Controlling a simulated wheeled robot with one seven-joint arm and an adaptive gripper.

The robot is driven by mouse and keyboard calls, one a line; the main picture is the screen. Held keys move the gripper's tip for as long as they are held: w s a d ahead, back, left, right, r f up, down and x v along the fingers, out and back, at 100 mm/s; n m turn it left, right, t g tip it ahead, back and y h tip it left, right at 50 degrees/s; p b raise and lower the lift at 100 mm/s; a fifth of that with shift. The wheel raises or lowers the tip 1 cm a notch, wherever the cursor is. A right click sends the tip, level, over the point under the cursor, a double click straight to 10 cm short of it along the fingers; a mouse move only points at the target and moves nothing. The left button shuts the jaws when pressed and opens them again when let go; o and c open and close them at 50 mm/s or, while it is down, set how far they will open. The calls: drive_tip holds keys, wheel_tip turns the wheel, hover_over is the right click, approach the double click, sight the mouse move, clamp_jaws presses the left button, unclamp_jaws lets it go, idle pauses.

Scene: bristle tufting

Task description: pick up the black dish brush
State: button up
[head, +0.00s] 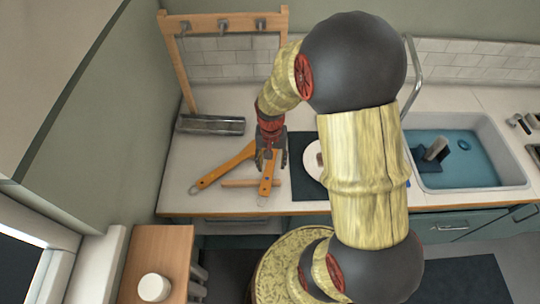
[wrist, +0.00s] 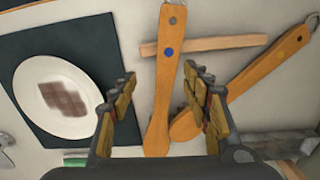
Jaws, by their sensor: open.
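No plainly black dish brush shows in either view. Two flat wooden-handled tools lie on the counter below my gripper. One (wrist: 166,75) has a blue dot and a small dark hole near its end; in the head view it (head: 266,186) lies under my gripper. Whether either has bristles cannot be seen. My gripper (wrist: 160,85) is open and empty above the blue-dotted tool, which shows between its fingers. In the head view my gripper (head: 268,158) points down.
A thin wooden stick (wrist: 215,44) lies across under the blue-dotted tool. A white plate (wrist: 40,92) with a brown patch sits on a dark mat (wrist: 95,35). A wooden hook rack (head: 176,62), metal tray (head: 210,125) and water-filled sink (head: 480,178) stand around.

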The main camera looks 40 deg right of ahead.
sight(269, 169)
drive_tip(key=shift+w+d+f+m, duration=0.1)
drive_tip(key=shift+w+m, duration=0.2)
drive_tip(key=shift+m, duration=0.3)
drive_tip(key=shift+f, duration=0.2)
drive_tip(key=shift+f+b, duration=0.3)
drive_tip(key=shift+f, duration=0.55)
drive_tip(key=f, duration=0.2)
drive_tip(key=f+b, duration=0.1)
drive_tip(key=f, duration=0.1)
drive_tip(key=w+f+b, duration=0.1)
drive_tip(key=shift+f, duration=0.4)
drive_tip(key=c, duration=0.3)
clamp_jaws()
